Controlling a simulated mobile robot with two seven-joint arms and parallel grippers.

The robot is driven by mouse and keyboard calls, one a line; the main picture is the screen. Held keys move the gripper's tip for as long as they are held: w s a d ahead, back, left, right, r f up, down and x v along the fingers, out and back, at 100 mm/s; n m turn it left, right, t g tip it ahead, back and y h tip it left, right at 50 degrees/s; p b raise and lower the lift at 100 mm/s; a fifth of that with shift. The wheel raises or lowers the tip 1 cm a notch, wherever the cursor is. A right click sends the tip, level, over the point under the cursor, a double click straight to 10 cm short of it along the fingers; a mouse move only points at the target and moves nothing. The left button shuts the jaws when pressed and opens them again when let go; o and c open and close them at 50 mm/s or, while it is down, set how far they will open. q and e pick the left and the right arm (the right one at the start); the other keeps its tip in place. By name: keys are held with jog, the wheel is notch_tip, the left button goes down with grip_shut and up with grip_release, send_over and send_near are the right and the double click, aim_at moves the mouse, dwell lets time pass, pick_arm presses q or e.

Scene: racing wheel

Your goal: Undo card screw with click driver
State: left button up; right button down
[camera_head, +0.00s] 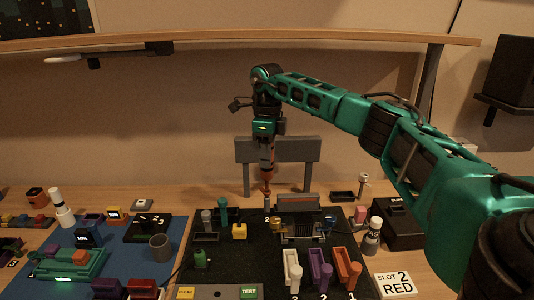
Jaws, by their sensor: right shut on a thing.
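My right gripper (266,142) comes in from the right and points down over the back of the black work mat. It is shut on an orange click driver (266,168), which hangs upright. The driver's tip reaches down to a small light post (267,203) at the mat's back edge. I cannot tell if the tip touches it. A dark card slot unit with metal fins (300,232) sits just right of the tip. The card screw itself is too small to make out. My left gripper is not in view.
A grey stand (307,152) is behind the driver. White, purple and orange holders (292,268) stand at the front right of the mat. A sign reading SLOT 2 RED (396,284) lies to the right. A blue mat (130,262) with a grey cup (160,247) is left.

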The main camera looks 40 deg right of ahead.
jog(key=shift+f, duration=0.4)
dwell(0.8)
jog(key=shift+f+p, duration=0.1)
jog(key=shift+p, duration=0.4)
dwell(1.5)
jog(key=shift+r, duration=3.05)
